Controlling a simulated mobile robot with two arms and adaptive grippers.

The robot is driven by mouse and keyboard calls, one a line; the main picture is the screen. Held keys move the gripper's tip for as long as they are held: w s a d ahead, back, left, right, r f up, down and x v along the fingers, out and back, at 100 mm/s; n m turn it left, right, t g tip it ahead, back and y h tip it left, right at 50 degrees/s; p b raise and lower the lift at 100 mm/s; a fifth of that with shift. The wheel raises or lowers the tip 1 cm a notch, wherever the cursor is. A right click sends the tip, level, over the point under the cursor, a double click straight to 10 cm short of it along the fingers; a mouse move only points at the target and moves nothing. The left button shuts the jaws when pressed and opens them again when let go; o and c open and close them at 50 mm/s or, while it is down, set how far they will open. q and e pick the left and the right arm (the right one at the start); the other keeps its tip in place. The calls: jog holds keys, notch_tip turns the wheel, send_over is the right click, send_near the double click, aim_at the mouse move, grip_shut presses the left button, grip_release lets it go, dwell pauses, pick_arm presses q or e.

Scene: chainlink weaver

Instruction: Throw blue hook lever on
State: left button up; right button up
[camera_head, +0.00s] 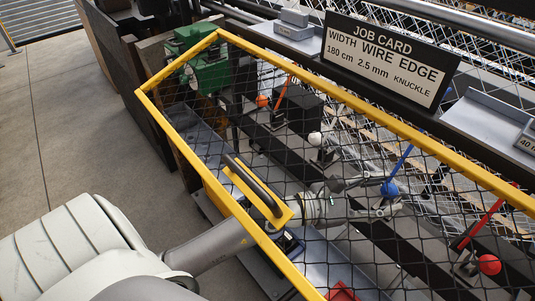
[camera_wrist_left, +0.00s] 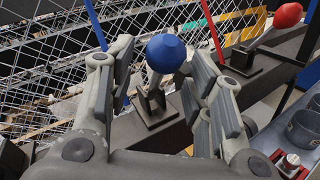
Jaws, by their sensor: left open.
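The blue hook lever has a round blue knob (camera_head: 389,189) on a short metal stem. In the left wrist view the blue knob (camera_wrist_left: 166,53) stands up from a dark bracket, its stem tilted slightly. My left gripper (camera_head: 378,196) is open, with one finger on each side of the knob. In the left wrist view the gripper (camera_wrist_left: 155,75) shows gaps between its fingers and the knob; whether any finger touches it I cannot tell. A blue bar rises behind the knob. My right gripper is not in view.
A yellow-framed mesh guard (camera_head: 300,75) lies between the head camera and the machine. A yellow plate with a black handle (camera_head: 258,190) is beside my left arm. Red (camera_head: 489,264), white (camera_head: 315,138) and orange (camera_head: 262,101) knobs stand nearby. A job card (camera_head: 388,60) is above.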

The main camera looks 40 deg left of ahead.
pick_arm(q)
jog(key=b+v, duration=0.3)
jog(key=v, duration=0.6)
jog(key=w+a+r+n+t+y, duration=0.15)
jog(key=a+n+t+y, duration=0.25)
jog(key=n, duration=0.6)
jog(key=w+a+r+n+t+y, duration=0.15)
jog(key=a+n+t+y, duration=0.3)
jog(key=n, duration=0.65)
jog(key=s+a+f+n+g+y, duration=0.1)
jog(key=a+f+n+g+y, duration=0.3)
jog(key=f+n, duration=0.5)
jog(key=s+a+f+n+g+y, duration=0.2)
jog(key=a+f+n+g+y, duration=0.2)
jog(key=f+n, duration=0.5)
jog(key=shift+a+f+n+g, duration=0.4)
jog(key=shift+g, duration=0.55)
